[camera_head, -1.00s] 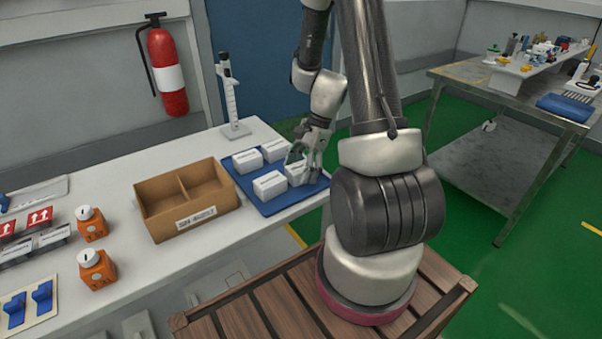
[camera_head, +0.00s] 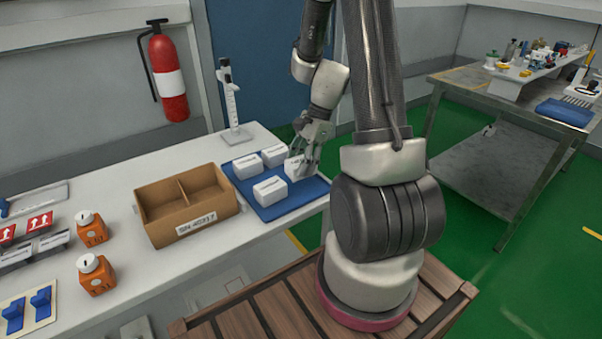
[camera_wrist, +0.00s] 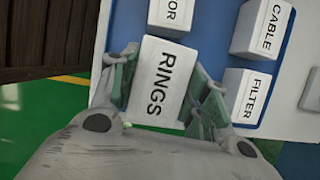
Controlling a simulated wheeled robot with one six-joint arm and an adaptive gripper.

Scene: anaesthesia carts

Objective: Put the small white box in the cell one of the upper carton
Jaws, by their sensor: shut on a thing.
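My gripper (camera_head: 308,158) is shut on a small white box (camera_head: 296,168) at the right side of the blue tray (camera_head: 287,205). In the wrist view the box (camera_wrist: 163,80) reads "RINGS" and sits between the two fingers. In the head view the box looks slightly raised and tilted; I cannot tell if it still touches the tray. The brown carton (camera_head: 213,219) stands left of the tray, open on top, with a divider making two cells. Both cells look empty.
Other white boxes stay on the tray, "FILTER" (camera_wrist: 248,94), "CABLE" (camera_wrist: 262,30) and one partly cut off (camera_wrist: 172,14). A height gauge (camera_head: 232,105) stands behind the tray. Orange containers (camera_head: 92,229) stand left of the carton.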

